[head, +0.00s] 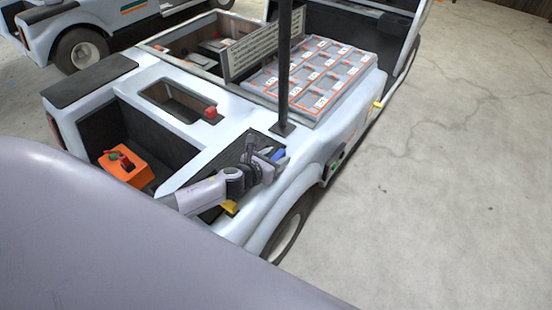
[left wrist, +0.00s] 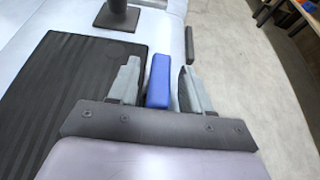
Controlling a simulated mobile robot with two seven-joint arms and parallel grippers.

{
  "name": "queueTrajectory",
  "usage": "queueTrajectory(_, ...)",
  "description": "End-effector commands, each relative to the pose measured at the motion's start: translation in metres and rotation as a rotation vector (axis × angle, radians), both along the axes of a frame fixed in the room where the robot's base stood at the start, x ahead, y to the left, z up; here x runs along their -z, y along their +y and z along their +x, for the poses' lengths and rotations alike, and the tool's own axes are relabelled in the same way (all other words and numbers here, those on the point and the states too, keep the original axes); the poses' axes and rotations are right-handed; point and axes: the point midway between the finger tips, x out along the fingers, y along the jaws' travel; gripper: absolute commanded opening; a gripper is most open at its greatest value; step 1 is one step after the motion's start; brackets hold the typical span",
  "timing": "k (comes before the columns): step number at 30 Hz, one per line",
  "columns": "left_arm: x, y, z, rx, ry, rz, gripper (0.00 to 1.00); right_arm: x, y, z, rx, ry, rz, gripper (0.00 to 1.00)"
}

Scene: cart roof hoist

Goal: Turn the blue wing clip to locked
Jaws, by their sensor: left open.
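The blue wing clip (left wrist: 158,80) stands between the two fingers of my left gripper (left wrist: 158,85) in the left wrist view. The fingers are apart, one on each side of the clip, with a small gap showing on both sides. In the head view the clip (head: 278,155) shows as a small blue piece at the cart's side edge, close to the foot of the dark post. My left gripper (head: 272,160) reaches it from the left. The clip's lower end is hidden by the gripper body. My right gripper is out of view.
The dark roof post (head: 284,75) rises just behind the clip; its foot (left wrist: 117,15) shows in the left wrist view. A black ribbed mat (left wrist: 80,85) lies left of the clip. An orange box (head: 125,165) sits in the cart's recess. Open floor (head: 440,190) lies right.

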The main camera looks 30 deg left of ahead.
Motion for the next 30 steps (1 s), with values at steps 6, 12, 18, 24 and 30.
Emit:
queueTrajectory(6, 0.0002, -0.0005, 0.0025, 0.0, -0.001, 0.0, 0.49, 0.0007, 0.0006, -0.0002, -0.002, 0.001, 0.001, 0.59)
queueTrajectory(12, 0.0003, -0.0004, 0.0022, 0.0, -0.001, 0.0, 0.2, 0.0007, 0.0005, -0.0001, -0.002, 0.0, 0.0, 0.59)
queueTrajectory(18, 0.0004, -0.0005, 0.002, 0.0, -0.001, -0.001, 0.0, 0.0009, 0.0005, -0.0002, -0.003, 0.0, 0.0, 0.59)
queueTrajectory(24, 0.0007, -0.0005, 0.0017, -0.029, 0.0, 0.0, 0.0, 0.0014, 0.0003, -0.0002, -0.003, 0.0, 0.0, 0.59)
queueTrajectory(30, 0.0011, 0.0002, 0.0015, -0.126, 0.0, -0.001, 0.0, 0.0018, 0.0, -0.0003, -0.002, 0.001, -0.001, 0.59)
